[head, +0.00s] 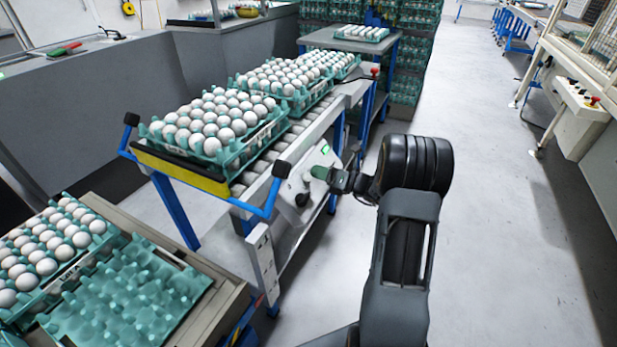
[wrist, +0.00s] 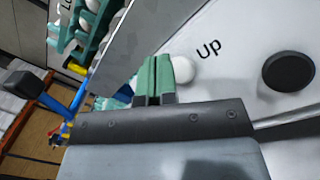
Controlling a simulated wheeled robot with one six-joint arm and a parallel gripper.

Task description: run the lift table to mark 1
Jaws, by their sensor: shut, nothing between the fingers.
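My gripper (head: 319,173) is shut and empty, its green fingertips in front of a light grey control panel (head: 287,205) on the side of the roller conveyor. In the wrist view the closed fingertips (wrist: 155,66) overlap the edge of a round white button (wrist: 185,70) beside the word "up"; I cannot tell whether they press it. A black round button (wrist: 288,71) lies to the right. A small green display (head: 325,149) shows above the gripper, too small to read.
Full egg trays (head: 196,158) stand in a row on the conveyor, behind a yellow bar (head: 180,172) with blue handles. An empty green tray (head: 125,300) lies at the lower left beside a full one. The floor (head: 480,200) on the right is clear.

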